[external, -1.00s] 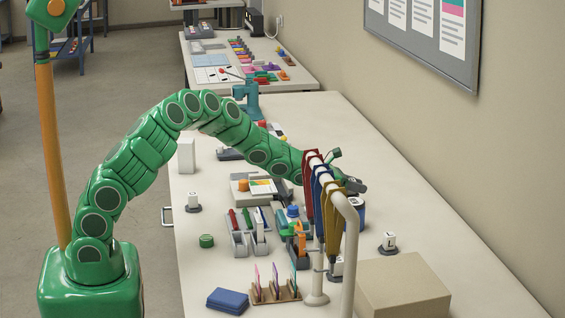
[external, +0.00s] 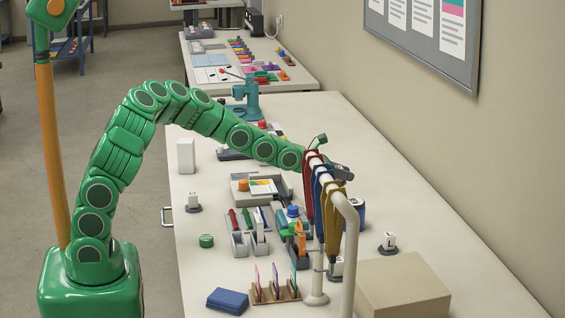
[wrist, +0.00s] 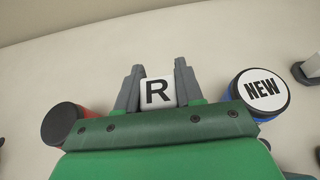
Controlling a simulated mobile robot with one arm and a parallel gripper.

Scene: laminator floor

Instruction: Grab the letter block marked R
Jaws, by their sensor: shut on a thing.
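The white letter block marked with a black R (wrist: 158,94) sits between the two grey fingers of my gripper (wrist: 158,78) in the wrist view. The fingers press on its two sides and the R faces the camera upright, slightly tilted. In the external view my gripper (external: 341,173) is above the table, partly behind the hanging lanyards. I cannot make out the R block there.
Red, blue and yellow lanyards (external: 322,200) hang from a white stand (external: 350,240) in front of my gripper. A blue-sided can marked NEW (wrist: 262,90) and a red-sided can (wrist: 66,122) flank it. Other letter blocks (external: 389,240) and a cardboard box (external: 402,288) stand nearby.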

